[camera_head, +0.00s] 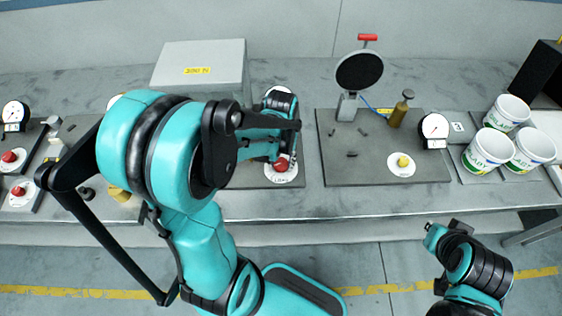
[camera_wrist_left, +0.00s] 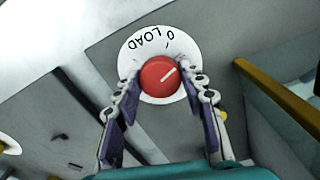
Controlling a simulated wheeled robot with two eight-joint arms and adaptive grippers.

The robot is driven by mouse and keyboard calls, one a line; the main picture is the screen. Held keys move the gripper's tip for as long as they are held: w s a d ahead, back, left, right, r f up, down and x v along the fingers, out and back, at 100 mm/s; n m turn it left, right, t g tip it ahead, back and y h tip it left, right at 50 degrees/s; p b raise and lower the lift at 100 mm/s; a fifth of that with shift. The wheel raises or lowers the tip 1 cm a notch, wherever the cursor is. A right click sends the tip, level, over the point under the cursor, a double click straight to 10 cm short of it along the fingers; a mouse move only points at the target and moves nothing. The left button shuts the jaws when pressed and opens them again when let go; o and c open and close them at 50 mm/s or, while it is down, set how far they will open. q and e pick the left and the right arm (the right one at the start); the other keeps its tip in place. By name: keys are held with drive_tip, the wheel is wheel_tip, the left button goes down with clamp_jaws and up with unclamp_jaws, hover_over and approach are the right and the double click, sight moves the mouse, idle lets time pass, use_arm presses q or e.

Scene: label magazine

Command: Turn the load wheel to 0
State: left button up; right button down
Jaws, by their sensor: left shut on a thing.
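The load wheel is a red knob (camera_wrist_left: 160,76) on a round white dial plate (camera_wrist_left: 128,50) marked LOAD and 0. In the left wrist view its white pointer line aims up and right, while the 0 stands above it, so the pointer aims to the right of the 0. My left gripper (camera_wrist_left: 164,88) is shut on the knob, one finger at each side. In the head view the red knob (camera_head: 281,164) shows just below my left gripper (camera_head: 276,150), which hides part of the dial plate.
A grey box (camera_head: 200,67) stands behind my left arm. To the right, a dark plate (camera_head: 345,172) carries a round black disc (camera_head: 359,71), a brass weight (camera_head: 401,112), a gauge (camera_head: 434,127) and a yellow knob (camera_head: 403,161). White tubs (camera_head: 487,147) stand at the far right.

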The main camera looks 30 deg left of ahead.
sight(281, 164)
use_arm(q)
drive_tip(key=n, duration=0.4)
drive_tip(key=shift+n, duration=0.4)
idle(0.4)
drive_tip(key=o, duration=1.2)
drive_tip(key=shift+c, duration=0.2)
wheel_tip(281, 164, up, 12)
